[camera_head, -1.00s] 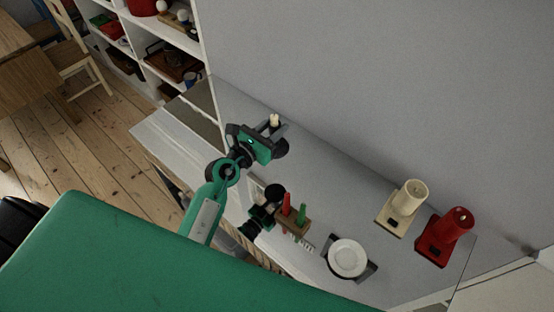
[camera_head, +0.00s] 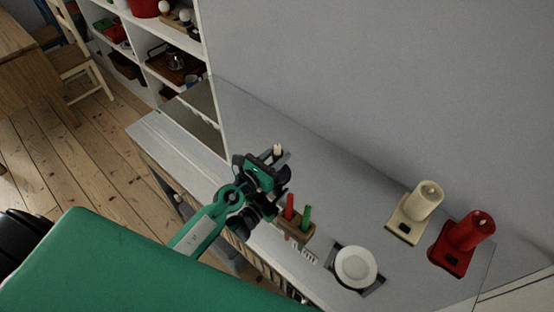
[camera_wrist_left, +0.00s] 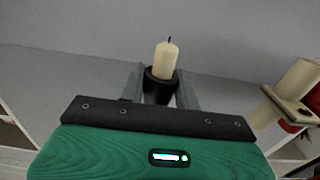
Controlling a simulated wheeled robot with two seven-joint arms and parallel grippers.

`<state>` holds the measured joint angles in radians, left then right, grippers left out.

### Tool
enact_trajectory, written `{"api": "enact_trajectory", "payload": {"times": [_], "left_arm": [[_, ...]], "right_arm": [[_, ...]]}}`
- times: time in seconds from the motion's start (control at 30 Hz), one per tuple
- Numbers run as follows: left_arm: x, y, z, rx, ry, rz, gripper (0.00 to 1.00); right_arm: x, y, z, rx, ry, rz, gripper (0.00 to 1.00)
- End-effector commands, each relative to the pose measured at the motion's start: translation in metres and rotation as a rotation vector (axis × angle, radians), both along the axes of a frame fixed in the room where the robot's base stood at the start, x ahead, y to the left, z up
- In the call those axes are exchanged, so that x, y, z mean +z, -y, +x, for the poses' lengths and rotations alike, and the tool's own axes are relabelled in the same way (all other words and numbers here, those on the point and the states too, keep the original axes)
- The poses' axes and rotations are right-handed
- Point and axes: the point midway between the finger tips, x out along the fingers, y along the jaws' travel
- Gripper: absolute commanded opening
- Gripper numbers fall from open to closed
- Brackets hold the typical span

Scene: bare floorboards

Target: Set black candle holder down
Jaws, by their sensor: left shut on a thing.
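In the left wrist view, the black candle holder (camera_wrist_left: 158,90) is a dark cup with a cream candle (camera_wrist_left: 166,60) standing upright in it. My left gripper (camera_wrist_left: 160,88) is shut on the holder, with one finger on each side. In the head view, my left gripper (camera_head: 278,163) is over the light cabinet top, and the candle's pale tip (camera_head: 277,150) shows at its fingers. The holder itself is mostly hidden there. I cannot tell whether its base touches the surface. My right gripper is not in view.
Red and green items stand in a wooden block (camera_head: 298,228) just right of my gripper. The wall (camera_head: 370,80) is behind.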

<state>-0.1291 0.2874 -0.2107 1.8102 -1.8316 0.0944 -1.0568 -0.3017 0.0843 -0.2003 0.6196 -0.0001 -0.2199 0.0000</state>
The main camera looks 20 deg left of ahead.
Motion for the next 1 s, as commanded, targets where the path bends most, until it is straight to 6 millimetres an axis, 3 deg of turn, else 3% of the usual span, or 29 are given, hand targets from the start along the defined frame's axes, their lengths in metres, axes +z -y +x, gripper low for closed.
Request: {"api": "enact_trajectory", "payload": {"times": [0.4,0.43,0.5,0.53,0.9,1.0], "left_arm": [[-0.004,0.0,0.001,0.001,0.004,0.0,0.0],[-0.004,0.0,0.0,0.0,0.001,0.001,0.38],[-0.004,0.0,0.0,0.0,0.001,0.001,0.52],[-0.004,0.0,0.0,0.0,0.001,0.001,0.54],[0.002,0.0,0.0,0.0,0.001,0.0,0.54],[-0.002,-0.004,-0.01,0.0,-0.001,0.001,0.54]], "right_arm": [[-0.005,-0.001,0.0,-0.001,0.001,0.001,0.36],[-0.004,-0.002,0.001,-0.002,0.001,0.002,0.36],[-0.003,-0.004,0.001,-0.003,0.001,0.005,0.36],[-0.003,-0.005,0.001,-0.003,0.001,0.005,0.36],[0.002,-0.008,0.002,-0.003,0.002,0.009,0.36],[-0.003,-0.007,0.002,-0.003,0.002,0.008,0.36]]}}
